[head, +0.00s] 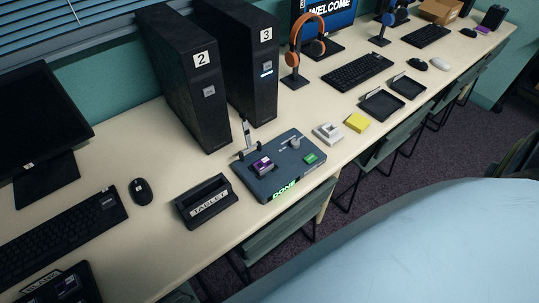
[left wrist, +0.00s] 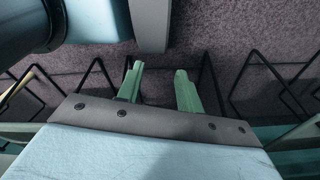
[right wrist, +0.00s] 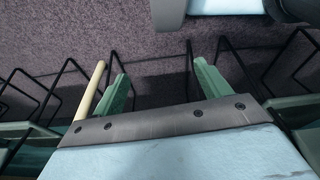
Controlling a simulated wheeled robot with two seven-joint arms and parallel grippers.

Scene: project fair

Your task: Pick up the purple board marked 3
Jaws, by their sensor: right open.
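A small purple board (head: 262,166) sits on a dark blue-grey station (head: 273,193) in the head view, in front of the towers labelled 2 and 3. Any number on this board is too small to read. My right gripper (right wrist: 159,72) is open and empty. Both hang over carpet and chair frames, and neither shows in the head view.
Tower 2 (head: 186,80) and tower 3 (head: 240,60) stand behind the station. A black TABLET holder (head: 206,202) stands left of it; a yellow block (head: 357,122) and black trays (head: 382,104) lie right. Green chairs (head: 268,242) line the table's front edge.

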